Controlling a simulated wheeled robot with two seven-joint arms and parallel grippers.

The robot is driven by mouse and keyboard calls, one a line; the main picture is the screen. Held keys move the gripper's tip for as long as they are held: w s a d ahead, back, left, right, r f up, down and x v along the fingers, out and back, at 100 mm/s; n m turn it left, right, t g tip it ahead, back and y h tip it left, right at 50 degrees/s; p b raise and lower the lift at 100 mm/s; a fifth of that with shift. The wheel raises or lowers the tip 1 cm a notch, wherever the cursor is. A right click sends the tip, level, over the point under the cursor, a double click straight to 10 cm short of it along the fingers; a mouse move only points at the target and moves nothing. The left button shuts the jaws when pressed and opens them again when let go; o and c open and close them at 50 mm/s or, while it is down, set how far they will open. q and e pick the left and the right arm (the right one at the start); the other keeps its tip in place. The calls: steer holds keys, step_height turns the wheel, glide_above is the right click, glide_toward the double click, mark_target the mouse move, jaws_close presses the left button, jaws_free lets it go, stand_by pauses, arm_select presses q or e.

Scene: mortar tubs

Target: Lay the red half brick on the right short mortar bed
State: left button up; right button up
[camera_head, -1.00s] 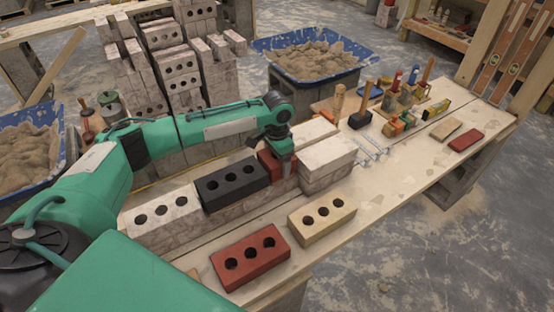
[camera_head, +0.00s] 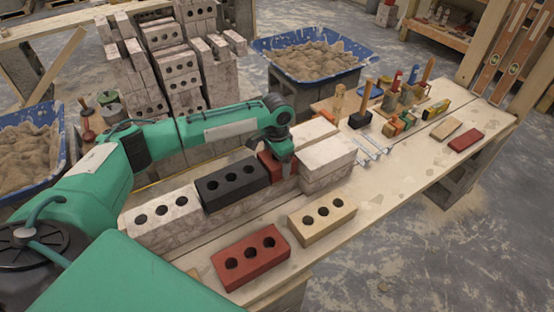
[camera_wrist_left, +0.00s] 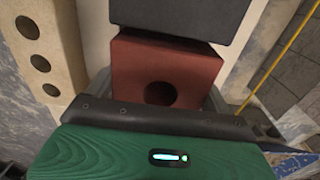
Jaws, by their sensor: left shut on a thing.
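The red half brick (camera_head: 270,168) is upright in the gap on the low wall, between the black three-hole brick (camera_head: 232,186) and the white brick stack (camera_head: 327,158). My left gripper (camera_head: 283,158) is shut on it from above. In the left wrist view the half brick (camera_wrist_left: 165,72) shows one dark hole, between the fingers of the gripper (camera_wrist_left: 158,98). The black brick (camera_wrist_left: 180,18) is close beside it there; whether they touch I cannot tell. The right short mortar bed cannot be made out; the half brick and gripper cover that spot. My right gripper is out of view.
A white three-hole brick (camera_head: 162,212) lies at the wall's left end. A red three-hole brick (camera_head: 250,257) and a tan one (camera_head: 322,214) lie on the plank in front. Tools (camera_head: 400,100) stand behind right. A blue mortar tub (camera_head: 312,62) is at the back.

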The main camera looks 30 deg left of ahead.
arm_select(q)
steer(key=o, duration=1.5)
steer(key=shift+f, duration=0.1)
